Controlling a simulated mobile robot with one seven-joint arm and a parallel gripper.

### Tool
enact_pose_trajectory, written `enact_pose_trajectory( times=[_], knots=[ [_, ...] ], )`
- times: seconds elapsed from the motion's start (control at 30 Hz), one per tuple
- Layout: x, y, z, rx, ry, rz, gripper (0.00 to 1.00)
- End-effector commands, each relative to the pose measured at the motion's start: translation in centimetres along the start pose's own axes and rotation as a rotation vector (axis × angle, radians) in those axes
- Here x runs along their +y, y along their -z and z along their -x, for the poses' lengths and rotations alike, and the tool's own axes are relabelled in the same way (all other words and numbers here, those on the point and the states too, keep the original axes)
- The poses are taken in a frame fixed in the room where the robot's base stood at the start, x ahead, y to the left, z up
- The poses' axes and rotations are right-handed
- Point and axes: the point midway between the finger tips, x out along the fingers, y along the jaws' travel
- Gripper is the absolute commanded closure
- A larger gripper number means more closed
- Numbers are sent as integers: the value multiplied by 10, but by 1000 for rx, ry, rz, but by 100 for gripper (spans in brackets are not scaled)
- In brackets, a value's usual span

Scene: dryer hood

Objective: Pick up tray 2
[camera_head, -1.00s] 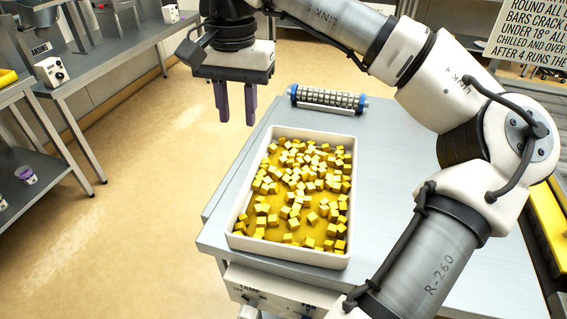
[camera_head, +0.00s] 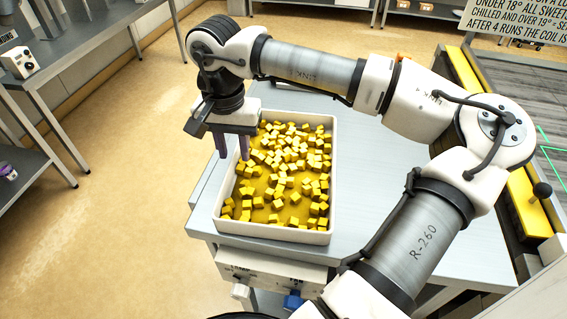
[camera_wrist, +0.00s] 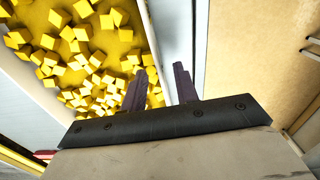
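A white rectangular tray (camera_head: 272,234) filled with several yellow cubes (camera_head: 285,165) lies flat on the grey table; no number is readable on it. My gripper (camera_head: 234,157) has two purple fingers and hangs at the tray's left wall, pointing down. In the wrist view, my gripper (camera_wrist: 165,68) is open and empty. Its left finger shows against the cubes and its right finger is towards the outside, with the tray's wall (camera_wrist: 168,20) running between them. I cannot tell whether the fingers touch the wall or how deep they reach. My gripper hides part of the left rim.
The grey table (camera_head: 375,175) is clear to the right of the tray. My arm arches over its right side. A yellow-edged conveyor-like unit with a black-knobbed lever (camera_head: 541,191) stands at the right. A control panel (camera_head: 270,268) sits below the table's front edge. Shelves stand at the left.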

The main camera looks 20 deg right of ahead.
Motion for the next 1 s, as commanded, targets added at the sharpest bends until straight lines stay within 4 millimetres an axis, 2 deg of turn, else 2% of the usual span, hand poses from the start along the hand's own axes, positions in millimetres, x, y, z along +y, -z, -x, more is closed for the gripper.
enact_pose_trajectory(
  times=[0.1,0.33,0.57,1.0],
  knots=[
    [0,0,-9,-1,1,0,70],
    [0,0,-11,0,1,-1,70],
    [0,0,-11,0,1,0,100],
    [0,0,-11,1,1,0,100]
  ],
)
